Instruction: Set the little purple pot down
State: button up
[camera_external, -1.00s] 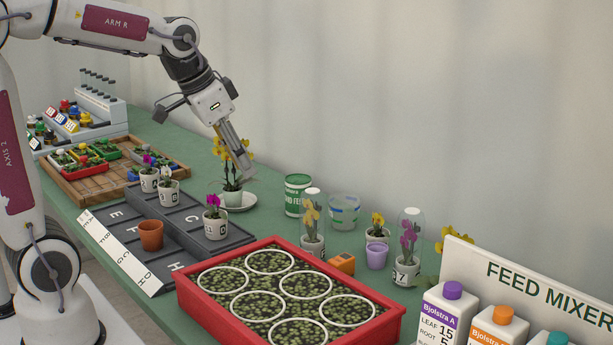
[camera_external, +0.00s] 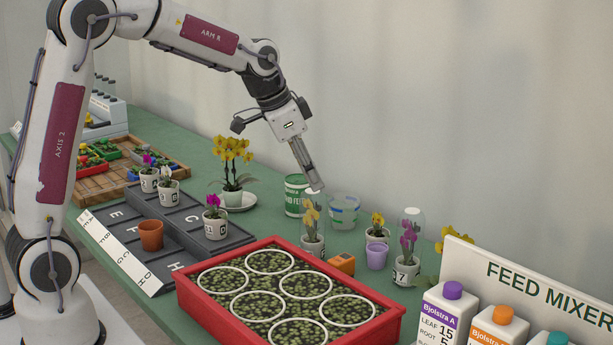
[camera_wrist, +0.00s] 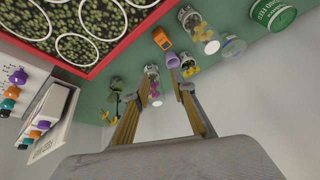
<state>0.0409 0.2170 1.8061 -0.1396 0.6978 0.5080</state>
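Glass-covered orchids (camera_external: 312,225) (camera_external: 408,247) stand on both sides of the purple pot. An orange box (camera_external: 342,263) and a red-rimmed tray (camera_external: 388,318) are in front. A green tub (camera_external: 297,194) and clear tub (camera_external: 344,210) stand behind. The bench is crowded here.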

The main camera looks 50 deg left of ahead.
jog(key=w+d+f+m, duration=0.1)
jog(key=w+f, duration=0.5)
jog(key=w, duration=0.1)
jog(key=m, duration=0.2)
send_near(380, 260)
jog(key=shift+w+a+r+h, duration=0.1)
jog(key=shift+a+r+h, duration=0.2)
jog(key=shift+a+r, duration=0.15)
jog(key=shift+f, duration=0.1)
jog(key=shift+x, duration=3.75)
grip_shut()
